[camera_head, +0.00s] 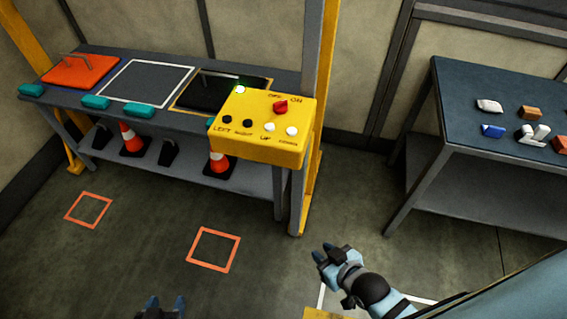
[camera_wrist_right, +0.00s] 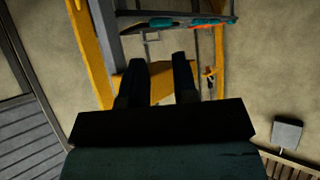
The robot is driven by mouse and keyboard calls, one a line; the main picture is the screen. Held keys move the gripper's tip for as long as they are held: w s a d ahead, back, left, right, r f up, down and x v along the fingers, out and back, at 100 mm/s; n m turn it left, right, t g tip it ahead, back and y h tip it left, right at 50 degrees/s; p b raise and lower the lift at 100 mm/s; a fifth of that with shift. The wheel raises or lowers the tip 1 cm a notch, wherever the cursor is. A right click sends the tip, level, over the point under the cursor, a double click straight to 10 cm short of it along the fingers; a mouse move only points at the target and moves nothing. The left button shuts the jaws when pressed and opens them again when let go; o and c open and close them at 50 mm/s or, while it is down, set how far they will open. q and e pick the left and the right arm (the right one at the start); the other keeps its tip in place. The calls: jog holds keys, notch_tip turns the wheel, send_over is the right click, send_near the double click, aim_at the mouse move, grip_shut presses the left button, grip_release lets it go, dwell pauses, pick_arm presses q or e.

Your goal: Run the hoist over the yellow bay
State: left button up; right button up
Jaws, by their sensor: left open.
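The yellow control box (camera_head: 262,150) hangs by the bench's right post. It has two black buttons marked left and right, two white buttons marked up and down, and a red knob (camera_head: 280,107) under off and on labels. The yellow bay (camera_head: 183,107) is a yellow outline around a dark panel on the bench, partly hidden by the box. I cannot make out the hoist itself. My left gripper (camera_head: 165,306) is open at the bottom edge, its fingertips just in view. My right gripper (camera_head: 325,258) is open and empty, below and right of the box; its fingers also show in the right wrist view (camera_wrist_right: 160,78).
An orange panel with handles (camera_head: 80,70) and a white-outlined bay (camera_head: 145,82) lie left on the bench. Teal blocks (camera_head: 140,109) line its front edge. Orange cones (camera_head: 132,139) stand below. A side table (camera_head: 480,78) at right holds small parts. Orange squares mark open floor (camera_head: 150,230).

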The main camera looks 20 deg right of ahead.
grip_shut()
dwell(1.5)
